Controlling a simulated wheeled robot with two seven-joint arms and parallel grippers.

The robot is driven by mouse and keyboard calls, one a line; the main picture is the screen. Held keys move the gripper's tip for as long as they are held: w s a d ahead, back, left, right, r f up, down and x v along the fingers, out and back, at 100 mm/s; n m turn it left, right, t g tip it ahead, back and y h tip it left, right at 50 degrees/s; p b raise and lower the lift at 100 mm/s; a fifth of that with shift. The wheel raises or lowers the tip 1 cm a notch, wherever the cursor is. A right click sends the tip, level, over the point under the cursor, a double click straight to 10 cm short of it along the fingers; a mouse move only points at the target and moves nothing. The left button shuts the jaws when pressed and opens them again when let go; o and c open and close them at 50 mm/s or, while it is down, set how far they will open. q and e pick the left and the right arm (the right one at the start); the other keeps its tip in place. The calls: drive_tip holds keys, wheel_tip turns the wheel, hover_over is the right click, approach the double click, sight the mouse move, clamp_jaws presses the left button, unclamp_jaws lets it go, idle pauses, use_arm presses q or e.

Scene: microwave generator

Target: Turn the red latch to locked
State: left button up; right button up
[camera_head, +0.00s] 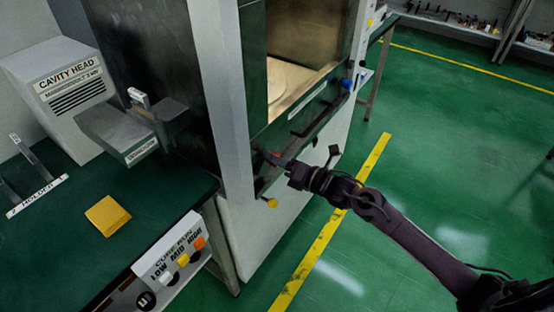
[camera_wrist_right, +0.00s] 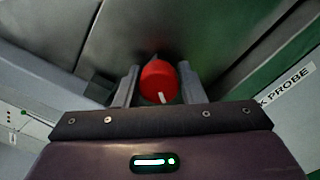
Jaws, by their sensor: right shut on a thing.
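The red latch (camera_wrist_right: 157,82) is a round red knob with a short white mark on its face. In the right wrist view it sits between the two fingers of my right gripper (camera_wrist_right: 159,75), which is shut on it. The white mark points down in that view, slightly to the right. In the head view, my right gripper (camera_head: 284,163) reaches the front of the machine below its lit opening. Only a little red of the latch (camera_head: 275,156) shows there, mostly hidden by the gripper. My left gripper is not in view.
A yellow knob (camera_head: 272,203) and a blue knob (camera_head: 347,84) are on the machine front. At left, a green bench holds a yellow block (camera_head: 108,215), a button panel (camera_head: 170,262) and the cavity head box (camera_head: 66,84). Green floor at right is largely free.

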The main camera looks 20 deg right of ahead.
drive_tip(key=m, duration=0.4)
drive_tip(key=shift+a, duration=0.1)
drive_tip(key=m, duration=0.3)
drive_tip(key=shift+m, duration=0.3)
drive_tip(key=m+p, duration=0.1)
drive_tip(key=m, duration=0.3)
drive_tip(key=shift+m, duration=0.3)
drive_tip(key=m+p, duration=0.1)
drive_tip(key=m, duration=0.3)
drive_tip(key=shift+m+p, duration=0.3)
drive_tip(key=shift+p, duration=0.05)
drive_tip(key=o, duration=1)
drive_tip(key=shift+c, duration=0.2)
